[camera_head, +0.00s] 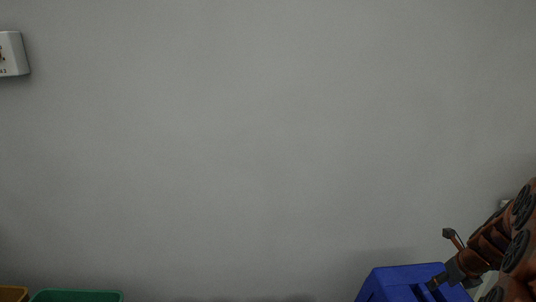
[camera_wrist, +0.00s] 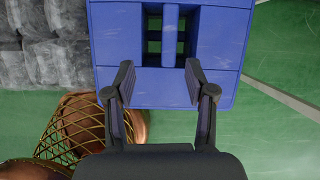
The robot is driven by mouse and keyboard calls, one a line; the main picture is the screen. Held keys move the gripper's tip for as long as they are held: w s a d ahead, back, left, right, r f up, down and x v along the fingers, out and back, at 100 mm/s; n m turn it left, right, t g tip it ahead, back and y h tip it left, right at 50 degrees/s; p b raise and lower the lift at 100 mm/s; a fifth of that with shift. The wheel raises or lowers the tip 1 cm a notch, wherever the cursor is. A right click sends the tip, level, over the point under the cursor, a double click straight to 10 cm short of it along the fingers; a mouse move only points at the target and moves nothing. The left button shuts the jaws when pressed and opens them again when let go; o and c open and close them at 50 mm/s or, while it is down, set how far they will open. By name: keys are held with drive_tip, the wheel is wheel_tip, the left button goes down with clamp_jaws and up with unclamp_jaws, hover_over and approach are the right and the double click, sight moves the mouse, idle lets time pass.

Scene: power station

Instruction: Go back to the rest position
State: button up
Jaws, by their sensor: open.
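My gripper (camera_wrist: 160,66) is open in the wrist view, with its two dark fingers apart and nothing between them. The fingers lie over a blue slotted box (camera_wrist: 105,42) with square openings; I cannot tell whether they touch it. In the camera_head view my gripper (camera_head: 434,285) is at the lower right, at the end of my reddish-brown arm. There it overlaps the upper part of the blue box (camera_head: 386,283), which the lower picture edge cuts off.
A green bin (camera_head: 75,296) and a yellow bin (camera_head: 12,294) show at the lower left. A white box (camera_head: 12,55) is on the bare grey wall. Brown rounded things with gold mesh (camera_wrist: 72,128) and grey wrapped blocks (camera_wrist: 50,50) stand left of the blue box on green floor.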

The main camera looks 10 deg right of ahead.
drive_tip(key=s+a+r+n+g+y, duration=0.1)
drive_tip(key=s+a+r+n+g, duration=0.15)
drive_tip(key=a+n, duration=0.85)
drive_tip(key=s+a+r+n+g+y, duration=0.1)
drive_tip(key=a+r+n, duration=0.2)
drive_tip(key=a+n, duration=0.85)
drive_tip(key=s+a+r+n+g+h, duration=0.2)
drive_tip(key=s+a+n+g, duration=0.2)
drive_tip(key=s+a+n, duration=1.35)
drive_tip(key=s+r+m+p, duration=0.1)
drive_tip(key=s+r+p, duration=0.1)
drive_tip(key=r+p, duration=0.8)
drive_tip(key=s+d+r+m+t+p, duration=0.1)
drive_tip(key=s+r+m+p, duration=0.1)
drive_tip(key=r+p, duration=0.9)
wheel_tip(320, 180, up, 2)
drive_tip(key=shift+d, duration=0.15)
